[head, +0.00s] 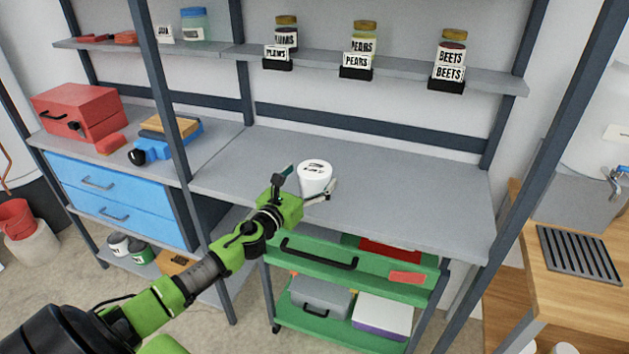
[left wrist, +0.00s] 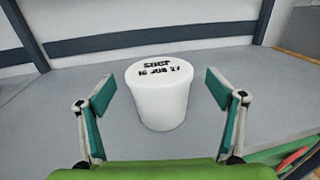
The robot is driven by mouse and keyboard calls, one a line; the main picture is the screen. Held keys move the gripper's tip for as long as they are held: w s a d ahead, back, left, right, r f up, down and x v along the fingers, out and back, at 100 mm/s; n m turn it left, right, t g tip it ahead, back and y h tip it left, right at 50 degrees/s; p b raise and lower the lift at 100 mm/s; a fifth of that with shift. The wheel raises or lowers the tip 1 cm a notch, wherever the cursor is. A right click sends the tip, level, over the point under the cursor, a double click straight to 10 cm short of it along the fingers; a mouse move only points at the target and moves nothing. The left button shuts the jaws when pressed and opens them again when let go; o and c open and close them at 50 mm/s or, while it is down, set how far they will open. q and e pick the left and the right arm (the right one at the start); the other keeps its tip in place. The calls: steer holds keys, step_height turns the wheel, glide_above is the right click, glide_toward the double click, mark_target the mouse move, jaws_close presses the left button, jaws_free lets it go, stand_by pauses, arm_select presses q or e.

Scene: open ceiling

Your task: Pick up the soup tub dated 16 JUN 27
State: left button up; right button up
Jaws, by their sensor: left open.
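The soup tub (head: 315,181) is a white round tub standing upright on the grey shelf board. In the left wrist view the tub (left wrist: 160,98) stands ahead of the gripper, and its lid carries black lettering with the date 16 JUN 27. The upper word on the lid is hard to read. My left gripper (head: 305,185) is open at the tub, one finger on each side of it. In the left wrist view the left gripper's fingers (left wrist: 160,92) flank the tub with a gap on both sides. My right gripper is in neither view.
The grey shelf board (head: 410,190) is clear around the tub. Jars labelled plums (head: 286,36), pears (head: 363,40) and beets (head: 452,50) stand on the upper shelf. A green cart (head: 330,262) stands below. Dark uprights (head: 160,80) frame the shelf. A blue tool (head: 170,143) lies to the left.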

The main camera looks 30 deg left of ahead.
mark_target(314, 168)
arm_select(q)
steer(key=w, duration=0.3)
steer(key=shift+w+a+f, duration=0.1)
steer(key=shift+a, duration=0.05)
steer(key=c, duration=1.6)
